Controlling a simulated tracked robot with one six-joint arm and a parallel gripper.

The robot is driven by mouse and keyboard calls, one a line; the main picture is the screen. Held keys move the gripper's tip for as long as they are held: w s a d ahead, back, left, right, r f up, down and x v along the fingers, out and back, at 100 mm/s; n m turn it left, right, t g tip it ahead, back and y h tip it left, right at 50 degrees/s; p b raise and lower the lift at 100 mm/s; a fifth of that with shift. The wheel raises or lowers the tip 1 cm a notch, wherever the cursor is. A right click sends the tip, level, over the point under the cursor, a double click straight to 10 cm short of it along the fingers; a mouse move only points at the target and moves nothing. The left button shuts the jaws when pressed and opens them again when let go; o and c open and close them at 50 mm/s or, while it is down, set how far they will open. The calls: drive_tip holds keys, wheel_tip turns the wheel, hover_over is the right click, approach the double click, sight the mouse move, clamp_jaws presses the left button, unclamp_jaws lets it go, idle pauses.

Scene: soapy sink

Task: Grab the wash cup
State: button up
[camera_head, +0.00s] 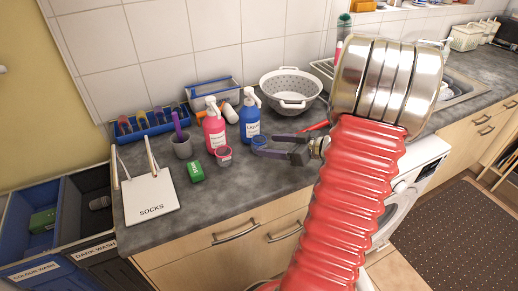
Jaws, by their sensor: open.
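My gripper (270,146) is open, reaching in from the right above the grey counter. Its fingers point left. A small blue-tinted cup (259,142) is at the fingertips, apparently between them. Part of it is hidden by the fingers, and I cannot tell whether they touch it. A second small cup, with a pink-red tint (224,154), stands to the left, clear of the gripper. I cannot tell from the picture which one is the wash cup.
A red bottle (214,128) and a blue bottle (250,120) stand close behind the cups. A white colander (291,92) is behind.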

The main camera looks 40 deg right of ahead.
sight(261, 147)
drive_tip(key=x, duration=0.4)
drive_tip(key=shift+w+a+f, duration=0.2)
drive_tip(key=shift+a+f, duration=0.1)
drive_tip(key=shift+f, duration=0.05)
drive_tip(key=shift+c, duration=0.3)
drive_tip(key=c, duration=1.1)
